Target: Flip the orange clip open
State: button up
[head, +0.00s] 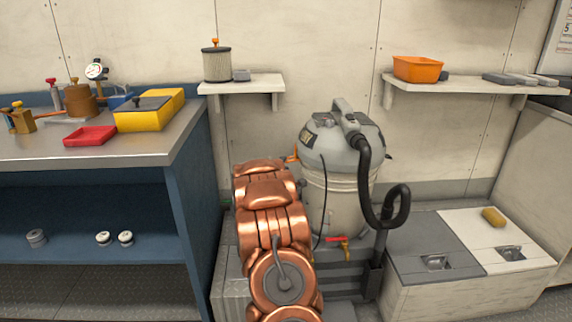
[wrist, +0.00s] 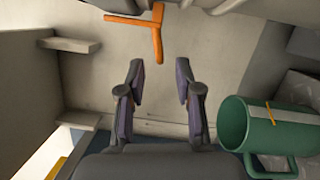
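The orange clip (wrist: 157,34) shows at the top of the wrist view as a T-shaped piece, with one bar across and one arm pointing down toward my gripper. It lies against the edge of a dark grey body. In the head view a small orange part (head: 293,157), likely the same clip, shows at the left side of the grey vacuum (head: 341,150), mostly hidden by my copper arm. My gripper (wrist: 159,70) is open and empty, its fingertips just short of the clip's lower end and apart from it. The head view does not show my gripper.
A green mug-like container (wrist: 232,125) is close to my right finger in the wrist view. A tap with a red handle (head: 340,240) is low on the vacuum. A black hose (head: 366,185) hangs at its right. The workbench (head: 110,155) stands left; wall shelves (head: 242,85) are above.

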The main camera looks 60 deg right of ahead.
jog(key=shift+b+x, duration=0.4)
jog(key=shift+x, duration=1.5)
jog(key=shift+c, duration=0.3)
